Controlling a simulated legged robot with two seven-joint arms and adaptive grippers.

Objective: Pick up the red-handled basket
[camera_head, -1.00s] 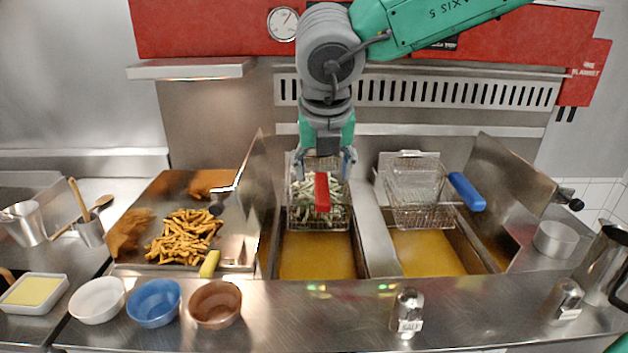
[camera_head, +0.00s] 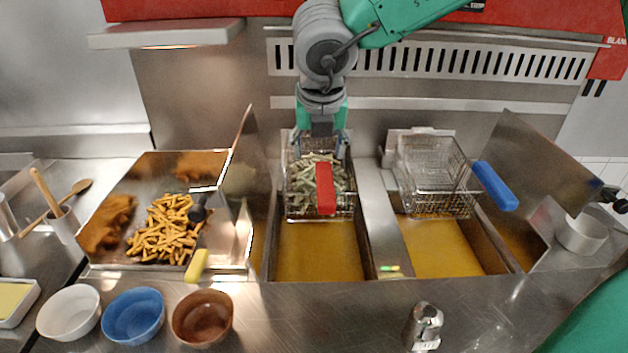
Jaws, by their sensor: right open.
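The red-handled basket (camera_head: 300,203) is a wire fryer basket holding pale uncooked fries. It sits at the back of the left fryer well, above the golden oil (camera_head: 318,250). Its red handle (camera_head: 325,188) points towards me. My right gripper (camera_head: 321,146) is open, pointing down over the back part of the basket, behind the handle. Its fingers show on either side, partly against the basket's mesh, and I cannot tell whether they touch it. My left gripper is not in view.
A blue-handled basket (camera_head: 437,180) sits in the right fryer well. A metal tray of cooked fries (camera_head: 167,228) with a yellow-handled scoop is at left. Bowls, including a blue bowl (camera_head: 134,315), and a shaker (camera_head: 424,326) stand on the front counter.

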